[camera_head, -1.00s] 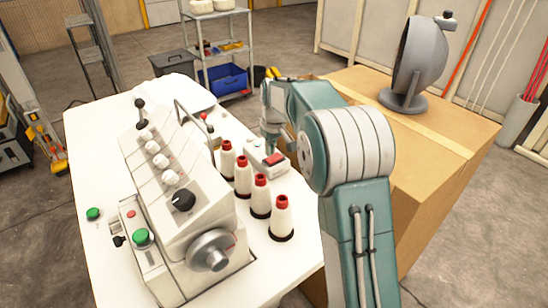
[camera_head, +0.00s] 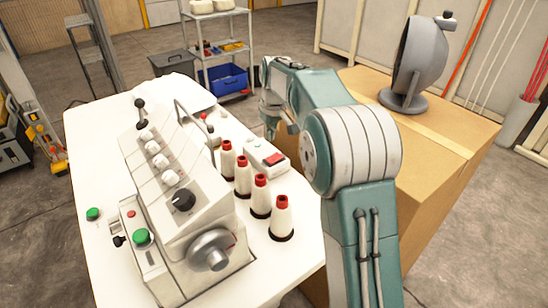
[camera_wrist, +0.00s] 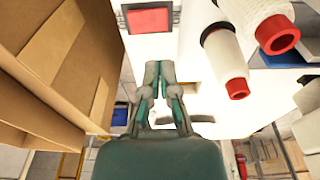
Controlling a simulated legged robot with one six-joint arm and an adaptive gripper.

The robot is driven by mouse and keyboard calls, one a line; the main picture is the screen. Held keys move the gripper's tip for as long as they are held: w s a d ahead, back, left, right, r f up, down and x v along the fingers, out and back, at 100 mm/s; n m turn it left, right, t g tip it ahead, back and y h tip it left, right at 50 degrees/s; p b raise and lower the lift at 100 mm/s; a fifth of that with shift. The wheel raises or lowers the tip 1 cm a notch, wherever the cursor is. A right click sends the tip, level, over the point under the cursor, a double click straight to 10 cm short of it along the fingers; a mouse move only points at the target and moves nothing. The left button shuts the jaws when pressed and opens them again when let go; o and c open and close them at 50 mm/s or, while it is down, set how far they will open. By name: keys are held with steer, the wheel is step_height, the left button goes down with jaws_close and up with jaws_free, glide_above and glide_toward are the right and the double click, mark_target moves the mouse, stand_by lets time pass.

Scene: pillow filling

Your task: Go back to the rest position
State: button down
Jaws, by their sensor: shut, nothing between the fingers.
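My gripper (camera_head: 269,133) hangs at the end of my teal and grey arm, just beyond the small white box with a red switch (camera_head: 274,159). It is apart from that box, above the right edge of the white table (camera_head: 100,270). In the wrist view the two fingers of my gripper (camera_wrist: 160,70) are together with nothing between them. The red switch (camera_wrist: 148,20) shows beyond the fingertips there. In the head view the fingertips are small and partly hidden behind the arm.
Several thread cones (camera_head: 260,197) with red tops stand left of my arm. A pale sewing machine (camera_head: 190,215) fills the table's middle. A large cardboard box (camera_head: 440,180) stands close on the right, with a grey fan-like lamp (camera_head: 420,55) on it. A shelf cart (camera_head: 222,50) stands behind.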

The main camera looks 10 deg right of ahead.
steer(key=s+r+m+t, duration=0.1)
steer(key=s+r, duration=0.4)
steer(key=s, duration=0.4)
steer(key=s+r+m+t, duration=0.1)
steer(key=s+r, duration=0.3)
steer(key=s, duration=0.6)
steer(key=s+f+m+t, duration=0.1)
steer(key=s+f, duration=0.1)
steer(key=s, duration=0.7)
steer(key=s+f+m+t, duration=0.1)
steer(key=s+f, duration=0.1)
steer(key=s, duration=0.7)
steer(key=shift+f+h, duration=0.3)
steer(key=shift+h, duration=0.1)
